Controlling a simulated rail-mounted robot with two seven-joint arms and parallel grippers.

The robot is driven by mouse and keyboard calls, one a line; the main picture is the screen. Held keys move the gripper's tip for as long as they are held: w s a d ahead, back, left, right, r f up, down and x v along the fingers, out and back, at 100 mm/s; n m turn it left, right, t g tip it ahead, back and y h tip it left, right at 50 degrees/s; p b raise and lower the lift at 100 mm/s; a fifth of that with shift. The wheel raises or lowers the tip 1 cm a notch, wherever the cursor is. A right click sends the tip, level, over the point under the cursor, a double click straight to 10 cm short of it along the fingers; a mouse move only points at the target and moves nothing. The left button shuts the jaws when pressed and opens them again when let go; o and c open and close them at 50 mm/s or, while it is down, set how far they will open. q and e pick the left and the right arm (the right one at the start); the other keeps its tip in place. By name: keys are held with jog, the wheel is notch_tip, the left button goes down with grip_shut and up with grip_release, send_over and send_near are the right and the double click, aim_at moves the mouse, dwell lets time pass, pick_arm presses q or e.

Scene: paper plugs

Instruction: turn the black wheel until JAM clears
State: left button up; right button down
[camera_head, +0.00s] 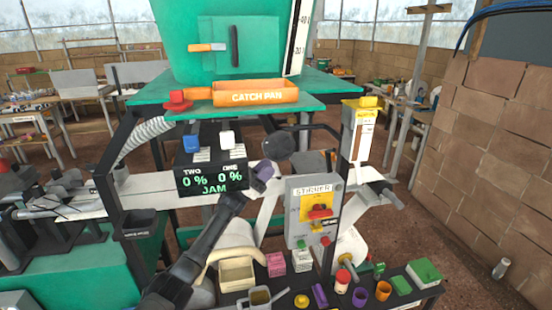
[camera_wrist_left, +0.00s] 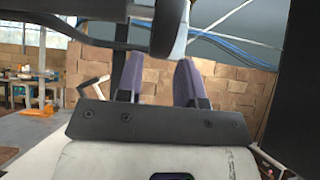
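The black wheel (camera_head: 278,146) is a dark round knob under the green machine, right of the display. The display (camera_head: 210,178) reads TWO 0 %, ONE 0 % and JAM in green. My left gripper (camera_head: 264,171) is just below and left of the wheel; I cannot tell whether it touches. In the left wrist view its purple fingers (camera_wrist_left: 159,82) stand apart with only the brick wall visible between them. A dark part (camera_wrist_left: 150,32) with a pale side hangs beyond and above the fingers; I cannot tell if it is the wheel. My right gripper is not in view.
An orange catch pan (camera_head: 255,93) sits above the wheel. Blue (camera_head: 191,143) and white (camera_head: 227,139) levers stand over the display. A grey starter box (camera_head: 314,211) is close on the right. Bins and small parts, including a cream tray (camera_head: 237,274), fill the lower bench.

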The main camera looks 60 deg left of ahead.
aim_at(274, 161)
pick_arm(q)
jog(key=x, duration=0.4)
jog(key=shift+w+r, duration=0.2)
jog(key=shift+c, duration=0.4)
